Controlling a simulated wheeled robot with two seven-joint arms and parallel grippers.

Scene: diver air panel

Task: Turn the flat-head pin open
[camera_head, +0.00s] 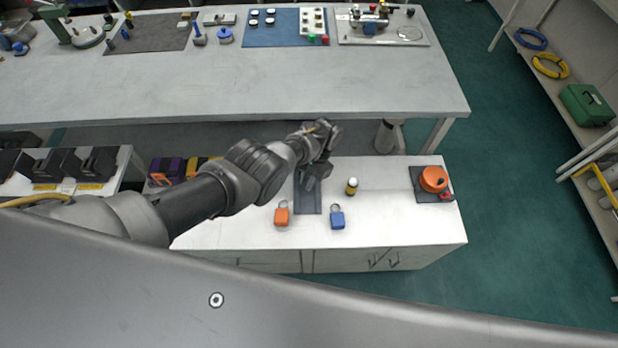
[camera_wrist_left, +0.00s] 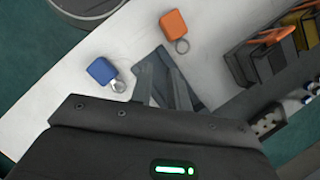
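I cannot make out a flat-head pin in either view. My left gripper (camera_head: 318,168) is over the back of a dark grey mat (camera_head: 308,198) on the small white bench and hides part of it. In the left wrist view its grey fingers (camera_wrist_left: 158,72) show against the mat; the gap between them is unclear, and nothing held can be made out. An orange padlock-like tag (camera_head: 282,216) and a blue one (camera_head: 337,218) lie beside the mat; they also show in the wrist view, orange (camera_wrist_left: 174,23) and blue (camera_wrist_left: 101,71). My right gripper is not in view.
On the white bench (camera_head: 400,215) a small yellow-and-dark bottle (camera_head: 352,187) stands right of the mat. An orange round object (camera_head: 433,179) sits on a dark pad at the right end. Dark bins (camera_head: 97,163) are at left. A long workbench (camera_head: 250,88) stands behind.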

